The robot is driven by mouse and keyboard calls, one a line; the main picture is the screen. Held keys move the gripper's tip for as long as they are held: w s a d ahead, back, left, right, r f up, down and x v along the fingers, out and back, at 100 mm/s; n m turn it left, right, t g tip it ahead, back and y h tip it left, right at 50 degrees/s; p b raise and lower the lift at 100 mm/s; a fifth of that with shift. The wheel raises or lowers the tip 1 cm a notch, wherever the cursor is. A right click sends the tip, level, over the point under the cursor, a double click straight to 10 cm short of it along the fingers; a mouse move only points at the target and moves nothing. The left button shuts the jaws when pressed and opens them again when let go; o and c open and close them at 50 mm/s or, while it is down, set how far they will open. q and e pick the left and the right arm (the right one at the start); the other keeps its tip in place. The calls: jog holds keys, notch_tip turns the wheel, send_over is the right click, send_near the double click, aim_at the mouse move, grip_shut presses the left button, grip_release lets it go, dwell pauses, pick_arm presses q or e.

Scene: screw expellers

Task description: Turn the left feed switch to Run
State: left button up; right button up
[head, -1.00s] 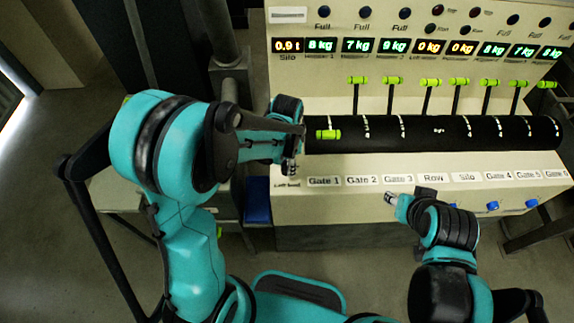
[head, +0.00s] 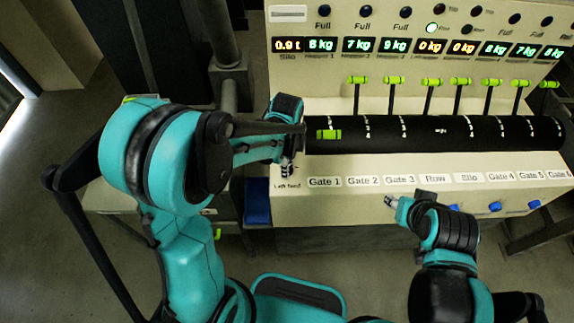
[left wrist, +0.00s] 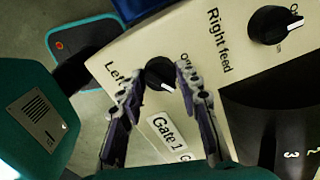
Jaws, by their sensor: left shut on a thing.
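The left feed switch (left wrist: 160,74) is a round black knob with a white pointer mark on the cream panel, seen in the left wrist view. Its label is partly covered by my fingers, and the position words beside it are hard to read. My left gripper (left wrist: 159,77) has a finger on each side of the knob and is shut on it. In the head view, my left gripper (head: 288,170) is at the panel's left end and hides the knob. My right gripper (head: 390,201) is in front of the panel below the Gate 3 label; its jaws are too small to read.
The right feed knob (left wrist: 275,25) is at the upper right of the left wrist view. A black roller (head: 400,137) with a green lever handle (head: 328,134) lies just right of my left gripper. A row of weight displays (head: 394,45) and a lit green lamp (head: 431,27) are above.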

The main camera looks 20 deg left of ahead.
dwell(0.3)
pick_arm(q)
jog(key=o, duration=1.2)
jog(key=shift+c, duration=0.2)
notch_tip(320, 180, up, 12)
jog(key=shift+s, duration=0.1)
